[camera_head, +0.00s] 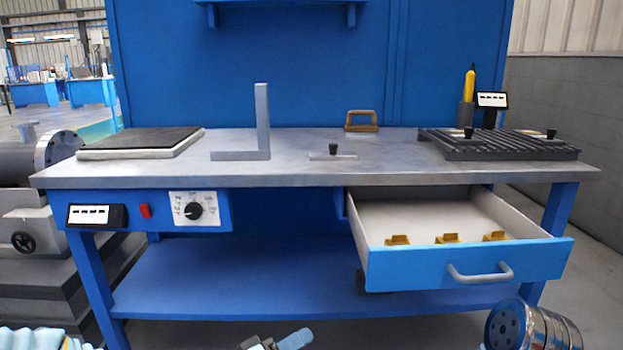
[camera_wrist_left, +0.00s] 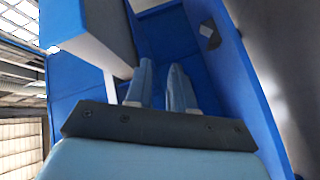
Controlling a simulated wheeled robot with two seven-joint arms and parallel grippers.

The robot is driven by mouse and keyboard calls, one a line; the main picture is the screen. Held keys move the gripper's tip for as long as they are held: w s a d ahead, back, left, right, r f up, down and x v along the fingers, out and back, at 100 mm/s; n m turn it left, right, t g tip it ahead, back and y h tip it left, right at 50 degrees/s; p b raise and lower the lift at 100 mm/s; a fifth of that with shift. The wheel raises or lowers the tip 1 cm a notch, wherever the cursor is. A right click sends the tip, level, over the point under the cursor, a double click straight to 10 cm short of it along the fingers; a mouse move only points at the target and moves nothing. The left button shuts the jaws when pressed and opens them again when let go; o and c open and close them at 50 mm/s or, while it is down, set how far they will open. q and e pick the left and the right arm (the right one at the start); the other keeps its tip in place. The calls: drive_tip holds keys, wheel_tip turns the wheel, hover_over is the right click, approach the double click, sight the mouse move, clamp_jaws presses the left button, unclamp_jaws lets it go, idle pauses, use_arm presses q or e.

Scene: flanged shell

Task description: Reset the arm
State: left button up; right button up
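My left gripper (camera_head: 290,342) shows at the bottom edge of the head view, in front of and below the workbench, with only its end in frame. In the left wrist view its two pale blue fingers (camera_wrist_left: 163,85) stand a little apart, with nothing between them. The workbench (camera_head: 330,172) has a grey top and blue frame. Its drawer (camera_head: 420,265) is pulled out at the right, with several yellow pieces (camera_head: 447,238) inside. My left gripper touches none of these in the head view.
On the bench stand a dark-topped plate (camera_head: 140,140), a grey angle piece (camera_head: 262,125), a brown handle (camera_head: 361,121) and a dark slotted plate (camera_head: 490,145). The open drawer juts toward me. The lower shelf (camera_head: 230,285) is bare.

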use_arm(q)
drive_tip(key=s+a+f+g+y+p, duration=0.1)
drive_tip(key=a+f+g+y+p, duration=0.15)
drive_tip(key=f, duration=0.55)
drive_tip(key=a+f+g+y+p, duration=0.1)
drive_tip(key=a+f+y, duration=0.15)
drive_tip(key=f, duration=0.65)
drive_tip(key=s+a+f+m+g+y+p, duration=0.1)
drive_tip(key=s+a+f+g+y, duration=0.2)
drive_tip(key=s+f+g, duration=0.4)
drive_tip(key=s+f, duration=0.7)
drive_tip(key=shift+a+p, duration=0.35)
drive_tip(key=shift+p, duration=0.05)
drive_tip(key=shift+w, duration=0.1)
